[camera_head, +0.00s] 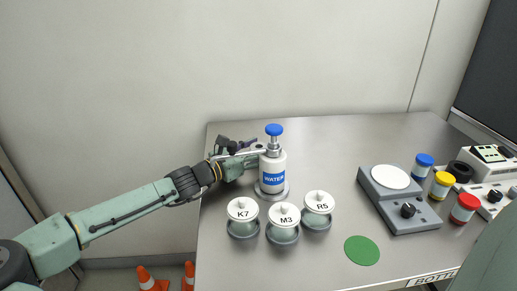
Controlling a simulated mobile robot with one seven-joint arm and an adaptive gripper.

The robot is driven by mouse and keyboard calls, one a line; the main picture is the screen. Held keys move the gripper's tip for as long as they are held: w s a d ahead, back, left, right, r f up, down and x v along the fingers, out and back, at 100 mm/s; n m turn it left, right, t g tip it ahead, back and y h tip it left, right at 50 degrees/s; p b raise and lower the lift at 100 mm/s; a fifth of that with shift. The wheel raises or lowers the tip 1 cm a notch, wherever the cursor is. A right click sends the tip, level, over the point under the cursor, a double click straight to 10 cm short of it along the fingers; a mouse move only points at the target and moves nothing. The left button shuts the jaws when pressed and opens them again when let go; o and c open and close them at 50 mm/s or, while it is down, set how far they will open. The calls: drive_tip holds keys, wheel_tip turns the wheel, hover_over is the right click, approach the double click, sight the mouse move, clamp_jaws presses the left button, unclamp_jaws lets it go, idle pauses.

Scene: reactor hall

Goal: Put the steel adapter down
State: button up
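A white bottle (272,168) with a blue WATER label stands upright near the back left of the steel table. A steel-coloured neck piece (273,147) with a blue round top (274,130) sits at its upper end; this may be the steel adapter, but I cannot be sure. A round steel base (272,194) shows under the bottle. My gripper (256,153) reaches in from the left, with its fingers beside the bottle's neck. The bottle partly hides the fingertips, and I cannot tell whether they are shut on the neck piece.
Weights K7 (243,212), M3 (284,219) and R5 (318,204) stand in front of the bottle. A green disc (362,250) lies bare at the front. A device with a white plate (390,177) and coloured jars (441,185) are right. The table's back middle is clear.

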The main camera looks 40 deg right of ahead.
drive_tip(key=shift+o, duration=0.2)
drive_tip(key=shift+r, duration=0.25)
drive_tip(key=a+b, duration=0.1)
drive_tip(key=a, duration=0.3)
drive_tip(key=a+b, duration=0.1)
drive_tip(key=a, duration=0.3)
drive_tip(key=a+b, duration=0.1)
drive_tip(key=a, duration=0.3)
drive_tip(key=shift+s+f+b, duration=0.15)
drive_tip(key=shift+s+b, duration=0.1)
drive_tip(key=shift+b, duration=0.05)
